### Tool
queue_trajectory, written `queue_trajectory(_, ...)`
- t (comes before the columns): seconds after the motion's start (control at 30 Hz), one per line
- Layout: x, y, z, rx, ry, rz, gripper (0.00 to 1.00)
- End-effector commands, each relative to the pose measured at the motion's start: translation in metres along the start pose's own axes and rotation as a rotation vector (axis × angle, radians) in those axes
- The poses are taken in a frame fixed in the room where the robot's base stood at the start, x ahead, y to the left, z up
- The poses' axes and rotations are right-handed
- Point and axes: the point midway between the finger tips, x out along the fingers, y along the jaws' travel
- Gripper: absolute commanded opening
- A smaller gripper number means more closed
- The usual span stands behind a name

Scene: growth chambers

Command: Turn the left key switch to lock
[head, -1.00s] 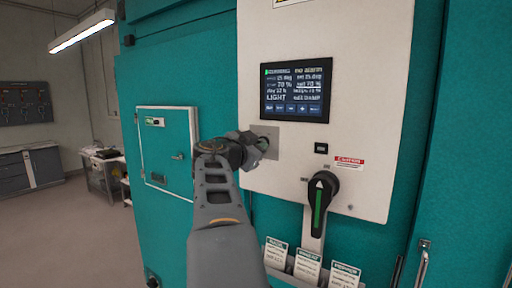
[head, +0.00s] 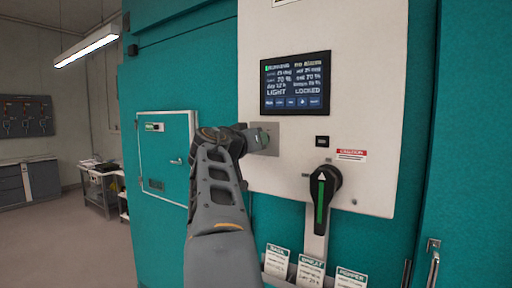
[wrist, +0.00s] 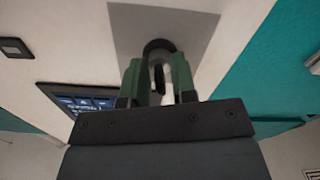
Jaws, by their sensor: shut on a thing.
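The key switch sits on a grey square plate (head: 272,147) on the white control panel, below the screen. In the head view my gripper (head: 266,139) covers most of it. In the wrist view my gripper's two green fingers (wrist: 159,86) are shut on the key (wrist: 158,77), which stands out from a dark round collar (wrist: 158,48) on the plate. The key's exact angle is hard to read. The screen (head: 295,83) shows "LIGHT" and "LOCKED" on its lower text line.
A black rotary handle (head: 325,190) with a green stripe stands upright on the panel, right of and below the plate. Labelled cards (head: 311,270) sit in a holder beneath. A small teal door (head: 166,155) is left of the arm. Open floor lies further left.

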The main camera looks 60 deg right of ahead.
Motion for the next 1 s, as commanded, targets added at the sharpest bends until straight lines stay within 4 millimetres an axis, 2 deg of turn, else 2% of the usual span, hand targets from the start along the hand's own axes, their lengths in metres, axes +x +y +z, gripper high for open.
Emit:
queue_trajectory(0.4, -0.0002, 0.0006, -0.0009, -0.206, 0.003, 0.0, 0.02)
queue_trajectory(1.0, -0.0003, 0.0009, -0.0017, -0.25, 0.004, 0.001, 0.02)
